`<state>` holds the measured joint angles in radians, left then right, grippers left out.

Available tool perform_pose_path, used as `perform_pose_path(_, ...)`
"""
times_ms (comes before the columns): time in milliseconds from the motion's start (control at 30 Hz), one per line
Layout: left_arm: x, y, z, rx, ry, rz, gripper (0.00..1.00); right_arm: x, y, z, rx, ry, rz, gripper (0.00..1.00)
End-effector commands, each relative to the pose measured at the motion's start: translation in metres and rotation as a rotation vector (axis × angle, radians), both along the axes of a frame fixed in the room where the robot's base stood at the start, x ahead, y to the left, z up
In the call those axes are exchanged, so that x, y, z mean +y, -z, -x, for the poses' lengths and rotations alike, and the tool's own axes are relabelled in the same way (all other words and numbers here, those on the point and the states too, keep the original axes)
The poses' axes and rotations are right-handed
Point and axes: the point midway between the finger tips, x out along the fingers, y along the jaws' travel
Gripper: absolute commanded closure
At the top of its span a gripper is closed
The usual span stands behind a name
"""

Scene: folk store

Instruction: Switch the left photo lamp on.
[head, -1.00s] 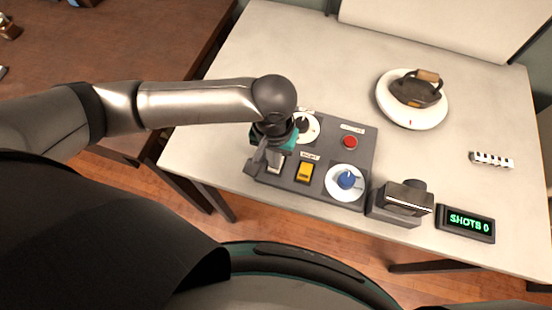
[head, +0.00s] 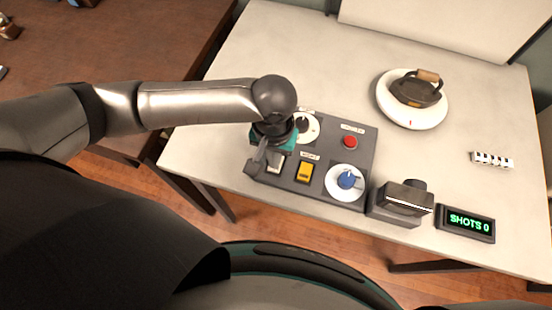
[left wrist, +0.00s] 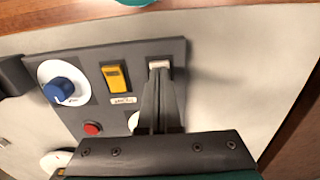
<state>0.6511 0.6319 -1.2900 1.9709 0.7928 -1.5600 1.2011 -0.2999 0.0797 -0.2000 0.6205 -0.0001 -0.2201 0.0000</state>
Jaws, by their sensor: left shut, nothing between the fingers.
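A dark control panel (head: 325,188) lies at the near edge of the pale table. A white rocker switch (head: 275,166) is at its near left corner; it also shows in the left wrist view (left wrist: 158,64). Its label is hidden. A yellow rocker switch (head: 305,172) sits just right of it. My left gripper (left wrist: 158,76) is shut and empty, pointing down, with its fingertips at the white switch; I cannot tell whether they touch it. The lamps themselves are not identifiable in view. My right gripper is not in view.
The panel also carries a red button (head: 350,142), a blue knob (head: 347,180) and a black knob (head: 303,125). A dark device (head: 405,200) and a "SHOTS 0" display (head: 466,222) stand to the right. An old iron (head: 416,90) sits on a white disc (head: 388,105).

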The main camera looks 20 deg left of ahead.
Motion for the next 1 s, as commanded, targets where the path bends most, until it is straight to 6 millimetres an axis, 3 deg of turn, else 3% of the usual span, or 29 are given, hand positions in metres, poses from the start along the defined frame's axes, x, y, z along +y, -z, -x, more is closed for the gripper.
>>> perform_pose_path(1000, 0.000, 0.016, 0.000, 0.001, 0.000, 0.001, 1.00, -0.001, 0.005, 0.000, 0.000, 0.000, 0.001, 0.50)
